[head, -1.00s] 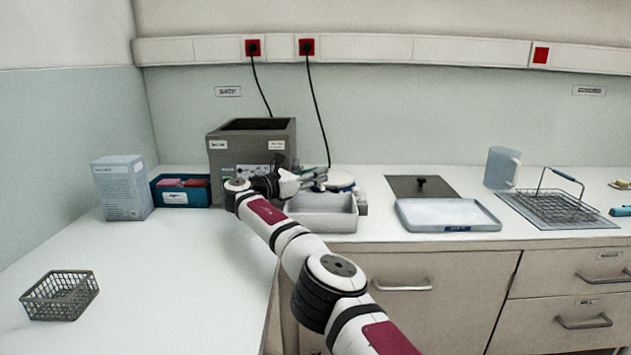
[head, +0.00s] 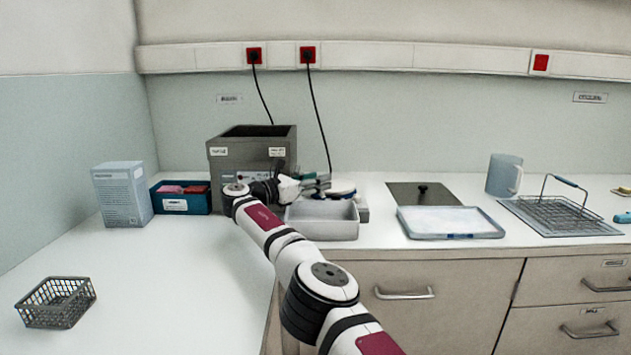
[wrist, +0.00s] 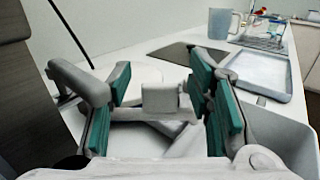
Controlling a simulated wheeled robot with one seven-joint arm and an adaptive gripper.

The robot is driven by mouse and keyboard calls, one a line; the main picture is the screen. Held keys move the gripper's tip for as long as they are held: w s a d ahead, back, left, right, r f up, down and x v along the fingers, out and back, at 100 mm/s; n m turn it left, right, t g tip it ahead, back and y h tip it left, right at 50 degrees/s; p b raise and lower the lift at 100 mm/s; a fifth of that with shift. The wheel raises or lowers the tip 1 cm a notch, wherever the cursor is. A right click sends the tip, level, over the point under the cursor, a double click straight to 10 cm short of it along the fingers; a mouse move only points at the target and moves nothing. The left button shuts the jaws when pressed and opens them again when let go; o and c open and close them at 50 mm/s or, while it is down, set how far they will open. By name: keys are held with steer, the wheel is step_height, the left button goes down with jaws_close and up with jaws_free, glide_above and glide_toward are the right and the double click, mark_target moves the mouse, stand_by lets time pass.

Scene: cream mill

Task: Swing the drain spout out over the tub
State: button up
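The grey machine (head: 228,180) stands against the wall, with a dark open top. The light grey tub (head: 322,225) sits on the counter to its right; its wall shows at the right of the wrist view (wrist: 295,140). My gripper (head: 315,183) is beside the machine's front right side, at the tub's back edge. In the wrist view my gripper (wrist: 160,95) is open, its green pads apart. A small light grey block (wrist: 160,100) lies between them without visibly touching either; I cannot tell for sure whether it is part of the drain spout. My arm hides the spout in the head view.
A round white dish (head: 342,191) is just behind the gripper. To the right are a dark plate (head: 405,193), a blue-rimmed tray (head: 450,222), a jug (head: 502,175) and a wire basket (head: 560,208). A carton (head: 122,195) and blue box (head: 180,200) stand left.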

steer(key=shift+d+r+n+t+y+p, duration=0.15)
steer(key=shift+n+t+y+p, duration=0.3)
steer(key=shift+p, duration=1.3)
steer(key=n+t+y+p, duration=0.1)
steer(key=p, duration=0.2)
steer(key=w+d+n+t+y+p, duration=0.1)
steer(key=p, duration=0.3)
